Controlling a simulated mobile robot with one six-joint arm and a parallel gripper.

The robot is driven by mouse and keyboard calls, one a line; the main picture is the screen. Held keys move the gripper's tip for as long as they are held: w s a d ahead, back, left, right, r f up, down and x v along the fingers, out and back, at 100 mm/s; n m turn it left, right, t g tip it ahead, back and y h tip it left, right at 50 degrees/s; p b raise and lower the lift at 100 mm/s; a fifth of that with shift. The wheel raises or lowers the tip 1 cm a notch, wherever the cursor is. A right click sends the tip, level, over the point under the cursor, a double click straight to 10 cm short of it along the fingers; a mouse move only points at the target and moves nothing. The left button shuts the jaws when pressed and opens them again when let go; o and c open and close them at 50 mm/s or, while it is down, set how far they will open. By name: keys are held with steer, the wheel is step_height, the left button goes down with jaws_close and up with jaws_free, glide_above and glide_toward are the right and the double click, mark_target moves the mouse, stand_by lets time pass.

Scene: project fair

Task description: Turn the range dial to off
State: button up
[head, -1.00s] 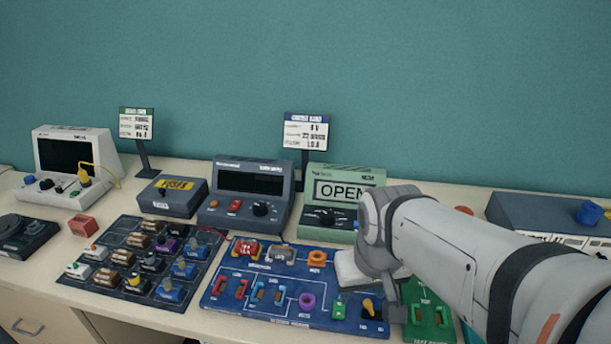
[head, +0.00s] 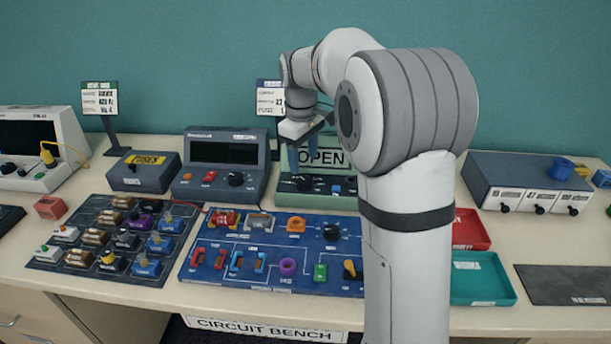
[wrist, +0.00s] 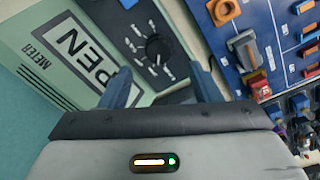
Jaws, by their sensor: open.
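The green meter (head: 345,190) stands at the back of the bench with OPEN on its display. Its black range dial (head: 304,184) is on the low front panel, and the dial (wrist: 158,47) also shows in the wrist view with a white pointer line and small labels around it, too small to read. My gripper (head: 301,158) is open and above the front of the meter, pointing down. In the wrist view, the dial lies just beyond the gap between my fingertips (wrist: 158,70), apart from them. My gripper hides part of the display.
A dark meter (head: 225,165) with its own dial stands close to the left. The blue circuit board (head: 270,262) lies in front. A sign stand (head: 268,97) is behind. Red (head: 470,228) and teal (head: 482,280) trays lie to the right.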

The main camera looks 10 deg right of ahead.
mark_target(305, 180)
step_height(305, 180, down, 7)
steer(key=shift+d+r, duration=0.15)
steer(key=shift+r, duration=0.05)
